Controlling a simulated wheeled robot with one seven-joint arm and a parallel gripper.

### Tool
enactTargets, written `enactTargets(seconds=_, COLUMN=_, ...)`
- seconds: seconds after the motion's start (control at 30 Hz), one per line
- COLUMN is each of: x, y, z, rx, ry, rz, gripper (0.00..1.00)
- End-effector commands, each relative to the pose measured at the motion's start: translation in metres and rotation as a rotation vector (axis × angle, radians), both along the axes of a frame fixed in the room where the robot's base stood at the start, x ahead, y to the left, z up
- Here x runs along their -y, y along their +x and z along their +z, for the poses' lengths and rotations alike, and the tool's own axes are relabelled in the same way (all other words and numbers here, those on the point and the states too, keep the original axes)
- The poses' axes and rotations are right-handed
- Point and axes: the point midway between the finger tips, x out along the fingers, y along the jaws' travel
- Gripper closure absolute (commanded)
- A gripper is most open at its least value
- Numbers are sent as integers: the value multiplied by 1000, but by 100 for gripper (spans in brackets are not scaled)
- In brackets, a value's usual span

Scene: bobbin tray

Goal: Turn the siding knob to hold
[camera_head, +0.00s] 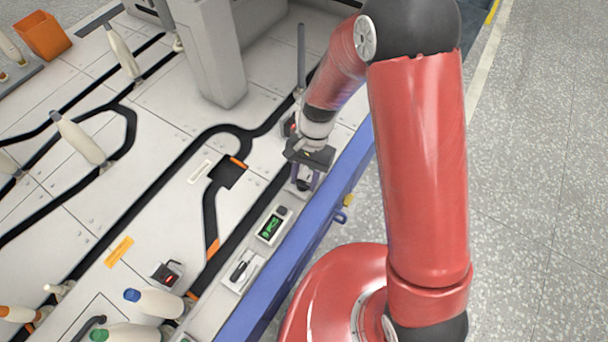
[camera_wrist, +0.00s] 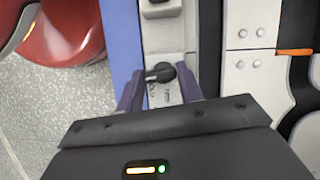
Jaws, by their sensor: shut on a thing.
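A black round knob with a pointer (camera_wrist: 161,72) sits on a light plate in the wrist view. Its pointer is toward the left of that view, and small lettering beside it is too small to read. My gripper (camera_wrist: 160,75) has its two purple fingers on either side of the knob and is shut on it. In the head view my gripper (camera_head: 304,180) is down at the rail along the table's blue edge, with the dark knob low between the fingers and partly hidden.
A grey post (camera_head: 301,55) rises behind my gripper. White bobbins (camera_head: 80,138) stand or lie on the track table to the left. A box with a red light (camera_head: 168,273) is nearer.

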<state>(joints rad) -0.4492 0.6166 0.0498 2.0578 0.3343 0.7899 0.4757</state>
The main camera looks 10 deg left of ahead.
Motion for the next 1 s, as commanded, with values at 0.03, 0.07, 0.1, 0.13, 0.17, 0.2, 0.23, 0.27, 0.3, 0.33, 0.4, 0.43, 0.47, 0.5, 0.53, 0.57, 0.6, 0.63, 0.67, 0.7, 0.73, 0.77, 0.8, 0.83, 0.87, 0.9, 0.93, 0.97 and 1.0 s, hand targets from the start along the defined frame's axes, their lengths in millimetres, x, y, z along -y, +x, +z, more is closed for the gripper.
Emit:
enactTargets(seconds=0.03, x=0, y=0, z=1, rx=0, ry=1, rz=-26, gripper=86)
enactTargets(seconds=0.07, x=0, y=0, z=1, rx=0, ry=1, rz=-42, gripper=86)
enactTargets(seconds=0.1, x=0, y=0, z=1, rx=0, ry=1, rz=-61, gripper=86)
enactTargets(seconds=0.13, x=0, y=0, z=1, rx=0, ry=0, rz=-75, gripper=86)
enactTargets(seconds=0.17, x=1, y=0, z=1, rx=0, ry=0, rz=-86, gripper=86)
enactTargets(seconds=0.2, x=1, y=0, z=1, rx=0, ry=1, rz=-99, gripper=86)
enactTargets(seconds=0.23, x=1, y=0, z=1, rx=0, ry=1, rz=-108, gripper=86)
enactTargets(seconds=0.27, x=0, y=-1, z=1, rx=0, ry=1, rz=-115, gripper=86)
enactTargets(seconds=0.3, x=0, y=-1, z=0, rx=0, ry=1, rz=-126, gripper=86)
enactTargets(seconds=0.33, x=0, y=-1, z=0, rx=1, ry=2, rz=-132, gripper=86)
enactTargets(seconds=0.4, x=0, y=-1, z=0, rx=0, ry=1, rz=-142, gripper=86)
enactTargets(seconds=0.43, x=0, y=-1, z=0, rx=0, ry=0, rz=-145, gripper=86)
enactTargets(seconds=0.47, x=0, y=-1, z=0, rx=0, ry=0, rz=-147, gripper=86)
enactTargets(seconds=0.5, x=0, y=-1, z=0, rx=0, ry=1, rz=-150, gripper=86)
enactTargets(seconds=0.53, x=0, y=-1, z=0, rx=0, ry=1, rz=-152, gripper=86)
enactTargets(seconds=0.57, x=0, y=-1, z=0, rx=0, ry=1, rz=-152, gripper=86)
enactTargets(seconds=0.6, x=0, y=-1, z=0, rx=0, ry=0, rz=-153, gripper=86)
enactTargets(seconds=0.63, x=0, y=-1, z=0, rx=0, ry=0, rz=-153, gripper=86)
enactTargets(seconds=0.67, x=0, y=-1, z=0, rx=0, ry=0, rz=-153, gripper=86)
enactTargets(seconds=0.7, x=0, y=-1, z=0, rx=0, ry=0, rz=-153, gripper=86)
enactTargets(seconds=0.73, x=0, y=-1, z=0, rx=0, ry=0, rz=-153, gripper=86)
enactTargets(seconds=0.77, x=0, y=-1, z=0, rx=0, ry=0, rz=-153, gripper=86)
enactTargets(seconds=0.8, x=0, y=-1, z=0, rx=0, ry=0, rz=-153, gripper=86)
enactTargets(seconds=0.83, x=0, y=-1, z=0, rx=0, ry=0, rz=-153, gripper=86)
enactTargets(seconds=0.87, x=0, y=-1, z=0, rx=0, ry=0, rz=-153, gripper=86)
enactTargets(seconds=0.9, x=0, y=-1, z=0, rx=0, ry=0, rz=-153, gripper=60)
enactTargets(seconds=0.93, x=0, y=-1, z=0, rx=0, ry=0, rz=-153, gripper=56)
enactTargets(seconds=0.97, x=0, y=-1, z=0, rx=0, ry=0, rz=-153, gripper=52)
enactTargets(seconds=1.0, x=0, y=-1, z=0, rx=0, ry=0, rz=-153, gripper=47)
